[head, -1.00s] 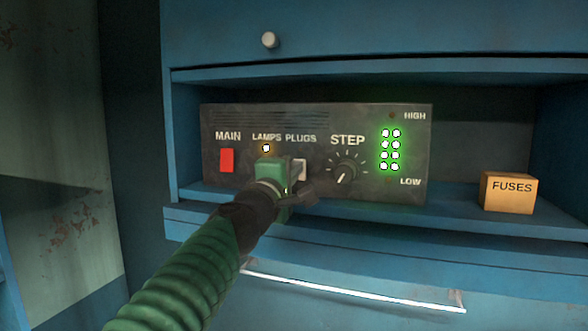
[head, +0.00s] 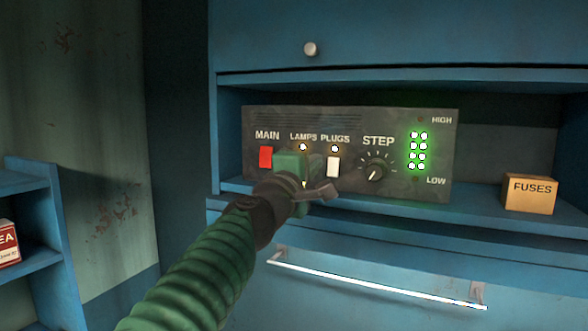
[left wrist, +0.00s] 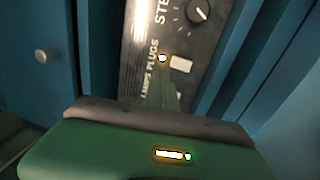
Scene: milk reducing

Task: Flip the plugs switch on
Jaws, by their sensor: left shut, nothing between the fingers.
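The control panel (head: 440,150) stands in a blue shelf recess. Its white PLUGS switch (head: 333,166) has a lit lamp (head: 335,148) above it. The PLUGS switch also shows in the left wrist view (left wrist: 181,64). The LAMPS lamp (head: 303,146) is lit too, and the LAMPS switch is hidden behind my gripper. My left gripper (head: 328,192) is shut and empty, in front of the panel, just below and left of the PLUGS switch. I cannot tell whether it touches the panel. My right gripper is not in view.
The red MAIN switch (head: 266,157) is at the panel's left. The STEP knob (head: 375,168) and lit green lights (head: 417,150) are at its right. A FUSES box (head: 530,193) sits on the shelf at right. A drawer handle (head: 375,283) runs below.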

